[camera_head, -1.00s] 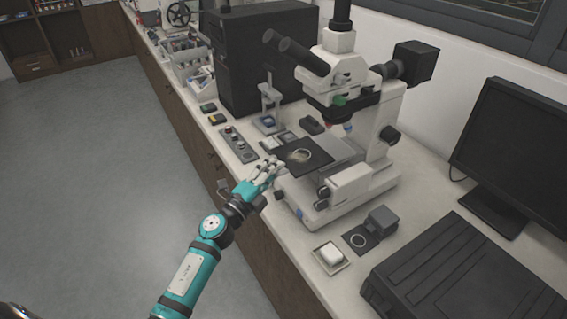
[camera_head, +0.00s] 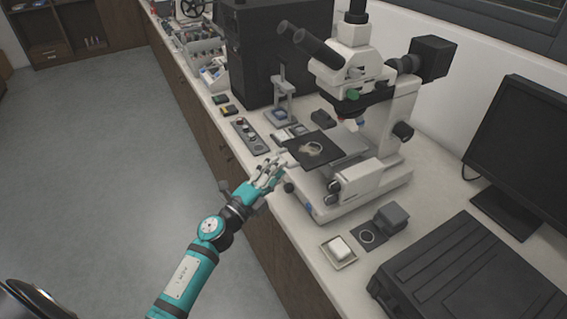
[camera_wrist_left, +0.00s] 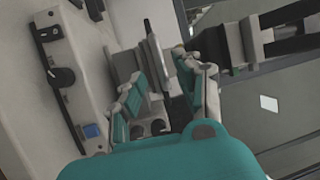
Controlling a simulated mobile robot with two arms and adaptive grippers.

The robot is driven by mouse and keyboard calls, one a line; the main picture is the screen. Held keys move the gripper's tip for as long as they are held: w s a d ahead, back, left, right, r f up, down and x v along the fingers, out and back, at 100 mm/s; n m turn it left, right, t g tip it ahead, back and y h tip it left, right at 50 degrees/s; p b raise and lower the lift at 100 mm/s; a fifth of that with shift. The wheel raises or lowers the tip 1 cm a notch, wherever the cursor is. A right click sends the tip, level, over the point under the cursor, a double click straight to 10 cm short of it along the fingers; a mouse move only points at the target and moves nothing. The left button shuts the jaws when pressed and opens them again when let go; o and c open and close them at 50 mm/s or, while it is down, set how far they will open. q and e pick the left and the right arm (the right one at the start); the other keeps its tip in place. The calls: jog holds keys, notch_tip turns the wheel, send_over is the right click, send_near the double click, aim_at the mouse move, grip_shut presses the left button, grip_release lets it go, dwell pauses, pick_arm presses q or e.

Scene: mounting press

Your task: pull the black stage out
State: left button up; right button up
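My right gripper is not in view.
The microscope's side knobs (camera_head: 333,187) sit just right of the hand. A small white dish (camera_head: 339,251) and a grey block (camera_head: 391,218) are on the bench in front. A button panel (camera_head: 249,136) lies behind. The floor (camera_head: 110,180) at left is open.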

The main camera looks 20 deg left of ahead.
pick_arm(q)
jog(key=v, duration=0.8)
jog(key=shift+s, duration=0.25)
jog(key=s+f+n+g+y, duration=0.2)
jog(key=s+f+n+g, duration=0.15)
jog(key=f, duration=0.75)
jog(key=s+f+n+g+y, duration=0.1)
jog(key=s+f+n+g, duration=0.2)
jog(key=f, duration=0.9)
jog(key=s+f+n+g+y, duration=0.1)
jog(key=s+f+n+y, duration=0.3)
jog(key=f, duration=0.7)
jog(key=s+d+f+n+g, duration=0.1)
jog(key=s+f+n+g, duration=0.1)
jog(key=s+f, duration=0.4)
jog(key=s+d+f+n+g+h, duration=0.1)
jog(key=s+f+n+g, duration=0.2)
jog(key=s, duration=1.2)
jog(key=s+d+f+n+g, duration=0.1)
jog(key=s+f+g, duration=0.4)
jog(key=s+f, duration=0.5)
jog(key=shift+s+d+f+n+g+h, duration=0.4)
jog(key=shift+f+n, duration=0.25)
jog(key=shift+f, duration=0.1)
